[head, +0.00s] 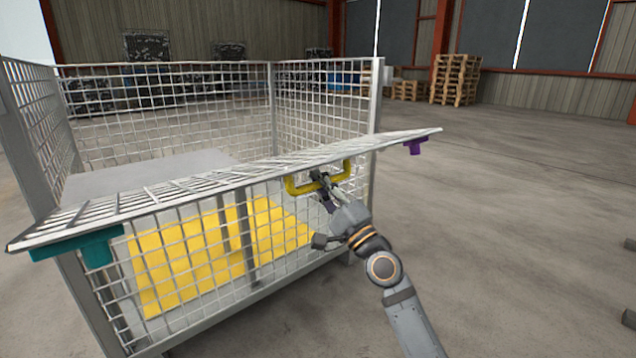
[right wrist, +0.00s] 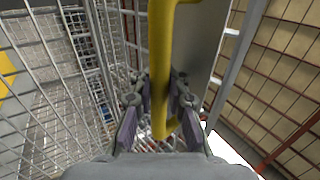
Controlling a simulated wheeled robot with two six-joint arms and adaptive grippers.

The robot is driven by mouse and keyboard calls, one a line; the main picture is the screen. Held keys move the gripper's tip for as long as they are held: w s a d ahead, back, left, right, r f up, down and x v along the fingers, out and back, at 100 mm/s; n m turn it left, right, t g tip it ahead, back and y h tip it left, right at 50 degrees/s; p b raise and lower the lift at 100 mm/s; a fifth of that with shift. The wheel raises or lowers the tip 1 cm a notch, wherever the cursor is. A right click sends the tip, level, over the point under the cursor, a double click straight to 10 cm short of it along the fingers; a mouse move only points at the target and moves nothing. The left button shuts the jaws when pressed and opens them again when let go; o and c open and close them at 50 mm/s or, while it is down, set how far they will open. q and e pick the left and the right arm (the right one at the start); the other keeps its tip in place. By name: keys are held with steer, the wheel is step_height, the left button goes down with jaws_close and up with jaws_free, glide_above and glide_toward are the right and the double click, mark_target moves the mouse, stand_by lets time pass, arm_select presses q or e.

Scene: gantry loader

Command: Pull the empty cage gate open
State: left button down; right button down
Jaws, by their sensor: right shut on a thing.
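The mesh cage (head: 272,115) stands in front of me with its upper front open. Its gate (head: 150,203) is a mesh panel tilted out from the front, lying nearly flat towards me. A yellow handle (head: 290,186) is on the gate; it also crosses the right wrist view (right wrist: 160,60). My right gripper (head: 322,182) is shut on the handle, with its fingers on both sides of the bar in the right wrist view (right wrist: 158,108). A teal latch piece (head: 97,250) and a purple one (head: 414,146) sit at the gate's ends. My left gripper is out of view.
The lower front is fixed mesh with a yellow panel (head: 175,262). A grey sheet (head: 150,170) lies inside the cage. Pallets (head: 455,80) and dark crates (head: 147,46) stand far behind.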

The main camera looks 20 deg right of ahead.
steer(key=shift+s+r, duration=0.2)
steer(key=shift+r, duration=0.15)
steer(key=c, duration=1.8)
jaws_free()
steer(key=shift+c, duration=0.2)
steer(key=o, duration=0.5)
steer(key=shift+s+d+r, duration=0.1)
steer(key=shift+s+d, duration=0.1)
steer(key=shift+o, duration=0.2)
